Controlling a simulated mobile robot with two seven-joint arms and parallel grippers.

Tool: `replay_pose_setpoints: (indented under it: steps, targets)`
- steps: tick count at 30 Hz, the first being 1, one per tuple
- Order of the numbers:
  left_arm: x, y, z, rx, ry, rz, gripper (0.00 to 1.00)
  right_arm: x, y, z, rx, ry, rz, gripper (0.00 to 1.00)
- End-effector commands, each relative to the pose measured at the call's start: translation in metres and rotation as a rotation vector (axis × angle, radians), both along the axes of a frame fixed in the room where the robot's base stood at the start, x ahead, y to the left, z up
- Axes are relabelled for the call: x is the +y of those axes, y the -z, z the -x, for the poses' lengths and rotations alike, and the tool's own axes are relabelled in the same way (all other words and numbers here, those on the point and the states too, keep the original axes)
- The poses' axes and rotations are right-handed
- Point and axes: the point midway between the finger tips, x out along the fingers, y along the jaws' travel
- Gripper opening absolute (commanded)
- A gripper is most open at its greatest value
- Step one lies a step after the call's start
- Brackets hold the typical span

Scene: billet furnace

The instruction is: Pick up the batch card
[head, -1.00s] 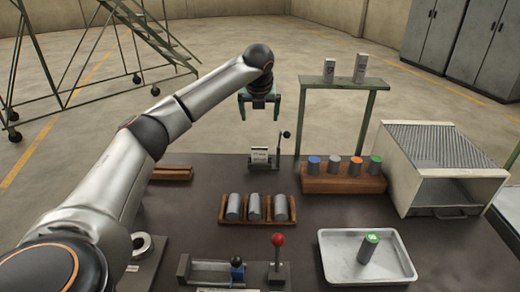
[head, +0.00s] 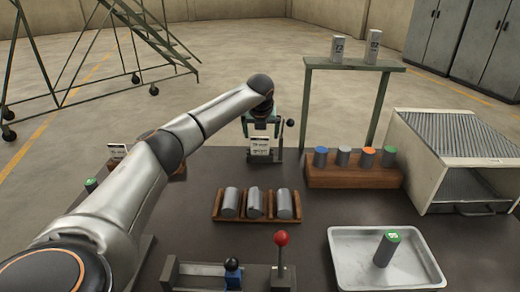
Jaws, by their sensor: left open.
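A white card with dark print (head: 260,146), which looks like the batch card, stands upright in a small stand at the back of the dark table. My left gripper (head: 260,129) is open right above it, with its greenish fingers on either side of the card's top. I cannot tell whether the fingers touch the card. My right gripper is not in view.
A lever with a black knob (head: 290,122) stands close right of the card. Another printed card (head: 118,150) is at the left. A wooden rack (head: 355,174) with several colour-topped billets, a green frame (head: 354,65) and a furnace box (head: 420,165) are right.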

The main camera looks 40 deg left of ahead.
Motion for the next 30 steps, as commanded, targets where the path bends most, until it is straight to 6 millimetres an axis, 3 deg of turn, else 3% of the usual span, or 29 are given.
replay_pose_setpoints:
  steps: [18, 30]
  targets:
    - [0.022, 0.043, -0.019, 0.0, -0.002, 0.001, 1.0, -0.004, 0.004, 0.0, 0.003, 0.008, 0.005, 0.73]
    - [0.024, 0.047, -0.021, 0.0, 0.0, 0.0, 1.0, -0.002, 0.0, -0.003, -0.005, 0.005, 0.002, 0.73]
